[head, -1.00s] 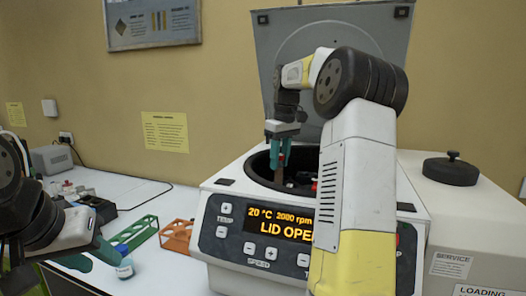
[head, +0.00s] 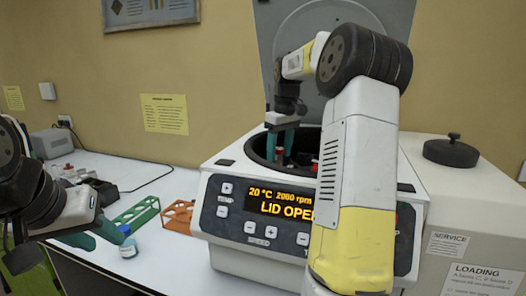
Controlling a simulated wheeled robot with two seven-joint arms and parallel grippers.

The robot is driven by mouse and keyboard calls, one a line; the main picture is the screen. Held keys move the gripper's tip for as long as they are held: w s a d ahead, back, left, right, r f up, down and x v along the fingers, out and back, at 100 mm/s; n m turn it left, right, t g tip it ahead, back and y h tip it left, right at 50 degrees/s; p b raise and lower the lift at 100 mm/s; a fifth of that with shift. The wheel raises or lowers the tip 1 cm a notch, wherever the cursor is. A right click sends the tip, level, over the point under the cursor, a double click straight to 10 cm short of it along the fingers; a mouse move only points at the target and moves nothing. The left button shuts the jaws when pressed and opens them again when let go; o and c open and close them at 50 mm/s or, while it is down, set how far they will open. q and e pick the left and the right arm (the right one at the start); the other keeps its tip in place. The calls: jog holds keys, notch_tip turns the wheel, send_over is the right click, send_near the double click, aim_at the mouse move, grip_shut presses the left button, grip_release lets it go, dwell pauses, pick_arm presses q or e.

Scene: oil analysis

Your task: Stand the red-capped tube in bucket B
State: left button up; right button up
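The open centrifuge (head: 225,180) stands in the middle, with its dark bowl partly hidden behind my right arm. My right gripper (head: 280,152) points down into the bowl, its two teal fingers spread apart. A red cap (head: 280,154) shows between and just below the fingers; the tube under it is hidden by the bowl rim. Another red spot shows further right in the bowl, beside my arm. I cannot read which bucket is B.
A green rack (head: 135,212) and an orange rack (head: 177,215) stand on the white bench left of the centrifuge. The raised lid (head: 345,15) is behind my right arm. A black-knobbed lid (head: 452,150) sits on the white unit at the right.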

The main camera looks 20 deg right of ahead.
jog(key=r, duration=0.5)
jog(key=s+r, duration=0.1)
jog(key=r, duration=0.1)
jog(key=shift+d+r, duration=0.2)
jog(key=shift+r, duration=0.15)
